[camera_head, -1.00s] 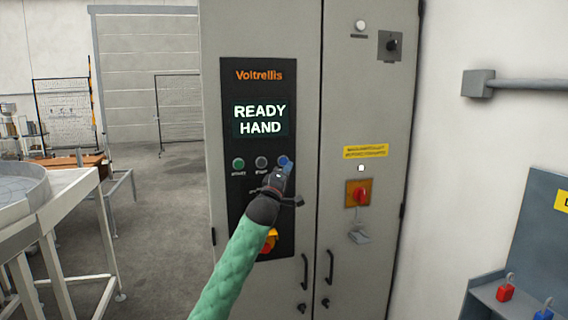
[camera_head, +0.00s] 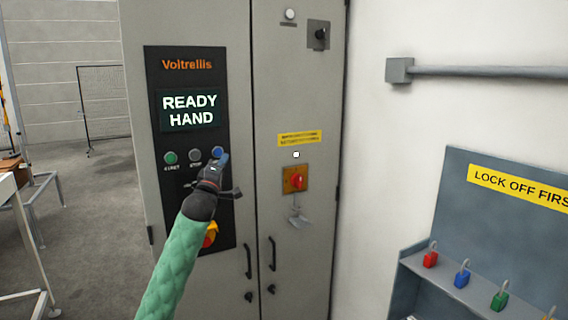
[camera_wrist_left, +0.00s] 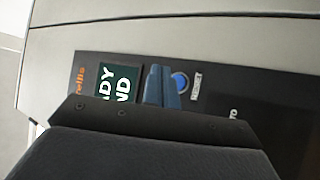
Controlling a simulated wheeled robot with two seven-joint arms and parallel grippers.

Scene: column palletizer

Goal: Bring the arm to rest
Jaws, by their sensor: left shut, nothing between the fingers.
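My left gripper (camera_head: 219,164) is in front of the black control panel of the grey cabinet, its arm in a green sleeve coming up from below. Its blue fingers are together with nothing between them. In the head view the fingertips overlap the lower edge of the blue button (camera_head: 217,152). In the left wrist view the shut fingers (camera_wrist_left: 160,86) stand just beside the lit blue button (camera_wrist_left: 180,83); I cannot tell whether they touch the panel. The display (camera_head: 190,110) reads "READY HAND". My right gripper is not in view.
A green button (camera_head: 170,158) and a grey button (camera_head: 195,155) sit left of the blue one. A red rotary switch (camera_head: 296,180) is on the right door. A lock-off station (camera_head: 470,200) with several coloured padlocks stands at right. Open floor lies at left.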

